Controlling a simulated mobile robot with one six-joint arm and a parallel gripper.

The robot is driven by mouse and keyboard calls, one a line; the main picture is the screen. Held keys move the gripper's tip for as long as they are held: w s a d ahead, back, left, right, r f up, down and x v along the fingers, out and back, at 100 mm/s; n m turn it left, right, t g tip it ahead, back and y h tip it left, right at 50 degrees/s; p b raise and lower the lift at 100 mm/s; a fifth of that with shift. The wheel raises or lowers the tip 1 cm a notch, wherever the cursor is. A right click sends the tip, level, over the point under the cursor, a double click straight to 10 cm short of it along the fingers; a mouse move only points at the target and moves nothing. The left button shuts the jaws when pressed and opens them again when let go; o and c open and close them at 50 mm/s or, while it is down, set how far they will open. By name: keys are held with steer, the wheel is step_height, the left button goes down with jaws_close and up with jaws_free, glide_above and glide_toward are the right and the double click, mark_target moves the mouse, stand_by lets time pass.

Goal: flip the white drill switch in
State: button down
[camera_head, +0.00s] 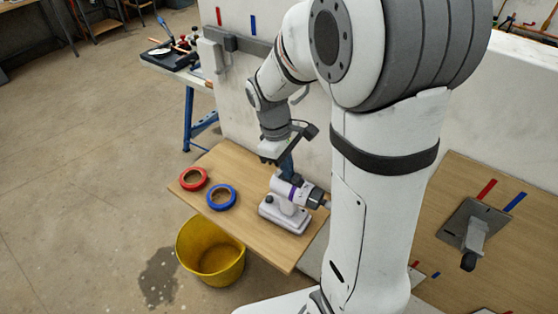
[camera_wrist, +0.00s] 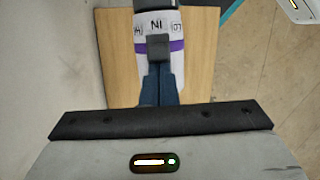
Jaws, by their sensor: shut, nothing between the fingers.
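The white drill (camera_head: 280,186) has a purple band and a dark end. It lies across a pale base on the wooden shelf, and its body also shows in the wrist view (camera_wrist: 178,26) with upside-down lettering. My gripper (camera_head: 289,172) is shut and empty, pointing down at the top of the drill. In the wrist view its blue fingers are together over the purple band. A dark grey block sits at their far end; I cannot tell if it is fingertips or switch. I cannot tell whether the fingers touch the drill.
A blue tape ring (camera_head: 221,197) and a red tape ring (camera_head: 193,179) lie left on the wooden shelf (camera_head: 248,164). A yellow bucket (camera_head: 211,250) stands on the floor below. A pale wall rises behind. A grey plate with a handle (camera_head: 474,229) is at the right.

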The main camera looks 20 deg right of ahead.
steer(key=shift+w, duration=0.1)
steer(key=shift+w+a, duration=0.15)
steer(key=shift+a, duration=0.05)
steer(key=w+a+r, duration=0.4)
steer(key=r, duration=0.5)
steer(key=shift+w+r, duration=0.15)
steer(key=shift+r, duration=0.15)
steer(key=shift+r, duration=0.1)
steer(key=s+d+m+t+y, duration=0.1)
steer(key=s+d+m+t, duration=0.1)
steer(key=s+m, duration=0.2)
steer(key=s+d+m+t+y, duration=0.1)
steer(key=s+d+m+t, duration=0.1)
steer(key=s, duration=0.9)
steer(key=m+t, duration=0.1)
steer(key=m, duration=0.1)
steer(key=shift+s+m, duration=0.2)
steer(key=shift+m, duration=0.2)
